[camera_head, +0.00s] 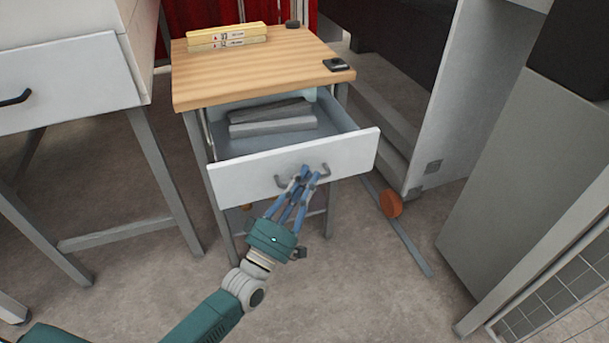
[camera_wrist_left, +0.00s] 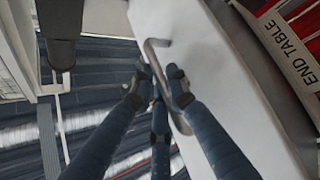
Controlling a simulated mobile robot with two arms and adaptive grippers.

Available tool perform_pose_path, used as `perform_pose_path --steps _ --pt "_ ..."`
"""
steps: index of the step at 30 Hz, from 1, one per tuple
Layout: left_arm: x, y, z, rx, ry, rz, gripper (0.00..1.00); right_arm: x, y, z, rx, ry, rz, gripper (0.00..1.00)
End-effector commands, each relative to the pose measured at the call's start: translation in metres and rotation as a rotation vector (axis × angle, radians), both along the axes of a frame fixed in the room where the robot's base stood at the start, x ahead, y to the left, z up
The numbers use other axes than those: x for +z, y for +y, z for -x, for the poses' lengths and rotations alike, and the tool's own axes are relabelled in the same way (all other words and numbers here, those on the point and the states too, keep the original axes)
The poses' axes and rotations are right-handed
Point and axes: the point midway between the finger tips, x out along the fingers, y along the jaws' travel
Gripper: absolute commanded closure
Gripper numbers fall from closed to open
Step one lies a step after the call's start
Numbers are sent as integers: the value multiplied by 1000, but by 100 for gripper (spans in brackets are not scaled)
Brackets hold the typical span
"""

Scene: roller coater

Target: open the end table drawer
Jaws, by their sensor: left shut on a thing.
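The end table (camera_head: 230,93) has a wooden top and grey legs. Its drawer (camera_head: 240,183) has a white front and is pulled well out, with grey blocks (camera_head: 272,118) showing inside. The drawer's dark bar handle (camera_head: 325,170) is at the middle of the front. My left gripper (camera_head: 303,177) is shut on the handle, coming from below and in front. In the left wrist view the fingers (camera_wrist_left: 160,85) close around the curved handle (camera_wrist_left: 183,97) against the white drawer front (camera_wrist_left: 205,60). My right gripper is not in view.
Yellow-white boxes (camera_head: 226,37) and a small dark object (camera_head: 336,64) lie on the tabletop. A white-drawered bench (camera_head: 70,80) stands at left with a black handle. A grey cabinet (camera_head: 530,170) stands at right. The floor in front is open, with an orange disc (camera_head: 391,204) near the table.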

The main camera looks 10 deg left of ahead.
Motion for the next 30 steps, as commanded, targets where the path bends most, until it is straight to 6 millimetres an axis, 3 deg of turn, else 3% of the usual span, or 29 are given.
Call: perform_pose_path --steps 8,9,10,20,25,30 --pt "-1 1 0 2 1 -4 100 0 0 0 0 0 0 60" --pt "-1 1 0 3 0 -3 80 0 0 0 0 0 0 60" --pt "-1 1 0 3 0 -3 76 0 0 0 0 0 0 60" --pt "-2 1 2 1 2 -1 76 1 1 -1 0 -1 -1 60" --pt "-11 7 21 1 6 -2 76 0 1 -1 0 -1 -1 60" --pt "-26 17 53 1 6 -4 76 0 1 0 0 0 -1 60"
